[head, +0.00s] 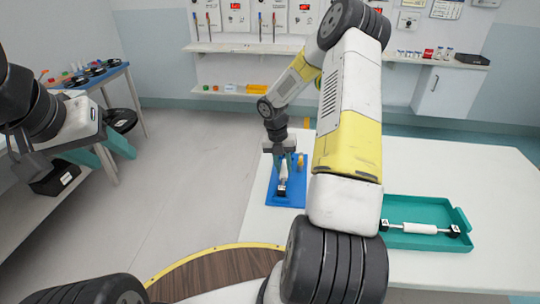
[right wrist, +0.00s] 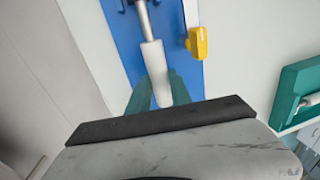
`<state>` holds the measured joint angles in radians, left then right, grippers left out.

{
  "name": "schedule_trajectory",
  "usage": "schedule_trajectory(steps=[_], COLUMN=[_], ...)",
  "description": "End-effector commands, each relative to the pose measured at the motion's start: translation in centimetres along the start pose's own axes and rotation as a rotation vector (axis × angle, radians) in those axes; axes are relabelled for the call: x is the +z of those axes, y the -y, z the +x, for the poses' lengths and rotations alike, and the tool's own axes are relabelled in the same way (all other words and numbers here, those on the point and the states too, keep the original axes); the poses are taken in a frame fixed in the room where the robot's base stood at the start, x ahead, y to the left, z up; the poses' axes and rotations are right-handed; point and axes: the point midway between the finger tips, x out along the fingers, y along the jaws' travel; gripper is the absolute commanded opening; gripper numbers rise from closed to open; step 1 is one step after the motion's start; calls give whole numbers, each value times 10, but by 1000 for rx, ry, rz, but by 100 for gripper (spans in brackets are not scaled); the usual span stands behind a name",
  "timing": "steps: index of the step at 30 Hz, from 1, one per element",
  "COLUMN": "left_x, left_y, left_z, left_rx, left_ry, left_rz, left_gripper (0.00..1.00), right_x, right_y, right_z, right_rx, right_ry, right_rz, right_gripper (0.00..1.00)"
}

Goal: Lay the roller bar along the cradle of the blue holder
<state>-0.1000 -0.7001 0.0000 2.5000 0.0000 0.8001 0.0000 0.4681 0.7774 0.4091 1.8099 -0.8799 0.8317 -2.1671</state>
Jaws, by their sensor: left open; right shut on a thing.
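The blue holder (head: 273,192) lies on the white table. A roller bar (head: 283,172), with a white sleeve and a dark end block, is over it, roughly along its length. My right gripper (head: 284,158) is shut on this bar near its far end. In the right wrist view the bar (right wrist: 154,62) lies between the teal fingers over the blue holder (right wrist: 122,38), its metal shaft pointing away. I cannot tell whether the bar touches the cradle. My left gripper (head: 117,156) is open and empty at the far left, away from the table.
A teal tray (head: 462,219) on the table at the right holds another white roller bar (head: 418,228). A yellow part (right wrist: 197,43) sits at the blue holder's right side. A side bench with black reels (head: 90,72) stands back left. The table's far right is clear.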

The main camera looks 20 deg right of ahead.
Motion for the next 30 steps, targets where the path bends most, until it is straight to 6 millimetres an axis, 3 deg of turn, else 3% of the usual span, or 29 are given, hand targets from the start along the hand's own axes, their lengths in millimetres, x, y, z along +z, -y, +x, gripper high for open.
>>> schedule_trajectory(steps=[3,12,13,15,16,25,30], left_x=[0,0,0,0,0,0,0], left_y=[0,0,0,0,0,0,0], left_z=[0,0,0,0,0,0,0], left_rx=[0,0,0,0,0,0,0], left_ry=[0,0,0,0,0,0,0], left_rz=[0,0,0,0,0,0,0], left_gripper=[51,51,51,51,51,51,51], right_x=[0,0,0,0,0,0,1], right_y=[-3,-3,-2,-2,-2,-2,-2], right_z=[10,12,12,12,12,11,-6], right_rx=[1,1,1,1,1,1,0], right_ry=[1,1,1,1,1,1,4], right_rz=[0,1,1,1,1,1,2], right_gripper=[0,0,31,45,46,46,46])
